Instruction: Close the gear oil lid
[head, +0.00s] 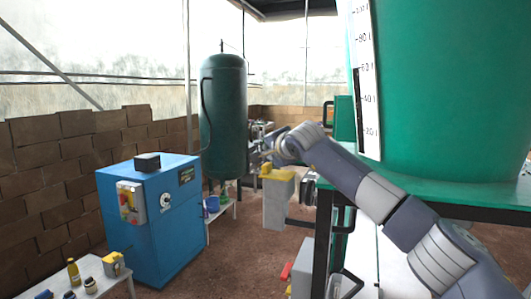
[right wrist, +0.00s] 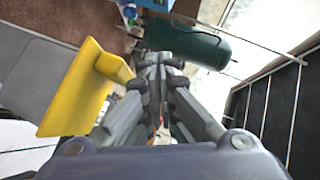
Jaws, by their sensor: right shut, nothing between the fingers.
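A yellow lid (head: 278,173) sits at the top of a grey box (head: 277,208) beside the green machine in the head view. I take it for the gear oil lid; I see no label. In the right wrist view a large yellow plate (right wrist: 72,90) with a small bracket stands to the left of my right gripper (right wrist: 160,60). The right gripper is shut and empty, its fingertips together. In the head view it (head: 266,146) is just above the yellow lid, with a small gap. Whether the lid is fully down, I cannot tell. My left gripper is not in view.
The green machine (head: 450,90) with its frame fills the right. A blue cabinet (head: 165,235) and a dark green tank (head: 223,105) stand behind on the left. A small table (head: 105,285) with bottles and a grey-and-yellow box (head: 114,264) is at front left.

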